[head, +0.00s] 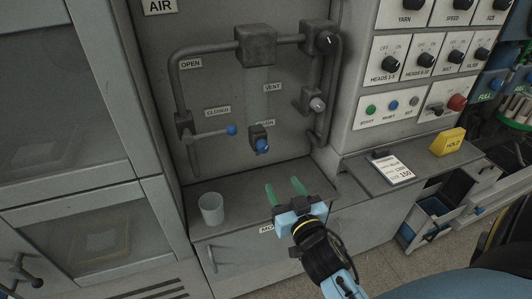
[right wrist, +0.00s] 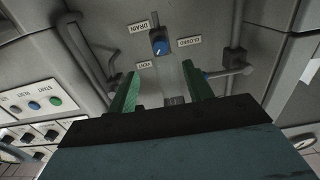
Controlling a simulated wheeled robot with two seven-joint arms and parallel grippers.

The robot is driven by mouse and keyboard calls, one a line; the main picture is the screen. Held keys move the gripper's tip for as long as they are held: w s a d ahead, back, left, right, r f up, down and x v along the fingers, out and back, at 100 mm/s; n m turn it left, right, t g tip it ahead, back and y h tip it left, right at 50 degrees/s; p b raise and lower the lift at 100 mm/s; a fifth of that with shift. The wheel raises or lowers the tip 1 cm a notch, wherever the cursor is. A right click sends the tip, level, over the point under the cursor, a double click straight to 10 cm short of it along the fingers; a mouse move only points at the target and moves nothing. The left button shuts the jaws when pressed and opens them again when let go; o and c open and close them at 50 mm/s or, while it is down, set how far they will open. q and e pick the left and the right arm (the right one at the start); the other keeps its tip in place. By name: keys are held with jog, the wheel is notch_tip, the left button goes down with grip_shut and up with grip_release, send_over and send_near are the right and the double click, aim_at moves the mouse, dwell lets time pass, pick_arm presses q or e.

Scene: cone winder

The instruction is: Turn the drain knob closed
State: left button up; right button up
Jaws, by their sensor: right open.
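The drain knob (head: 262,146) is a small blue knob on a dark valve body on the grey panel, with its label partly hidden in the head view. In the right wrist view the drain knob (right wrist: 159,46) shows a white mark, with DRAIN and CLOSED labels near it. My right gripper (head: 285,187) is open and empty, with green fingers, below and a little right of the knob in the head view, apart from it. In the right wrist view the knob appears beyond the gap between the fingers (right wrist: 160,76). My left gripper is not in view.
A lever with a blue ball end (head: 231,130) sticks out left of the knob. A grey vent knob (head: 317,104) and pipes (head: 178,85) are around it. A cup (head: 211,209) stands on the ledge below. A control panel (head: 400,100) and a yellow HOLD block (head: 447,142) are at right.

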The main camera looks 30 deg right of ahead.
aim_at(264, 150)
jog(key=x, duration=0.9)
jog(key=r+x, duration=0.1)
jog(key=x, duration=0.3)
jog(key=shift+w+d+p, duration=0.1)
jog(key=shift+d+p, duration=0.05)
jog(key=shift+p, duration=0.25)
jog(key=shift+c, duration=0.3)
jog(key=c, duration=0.9)
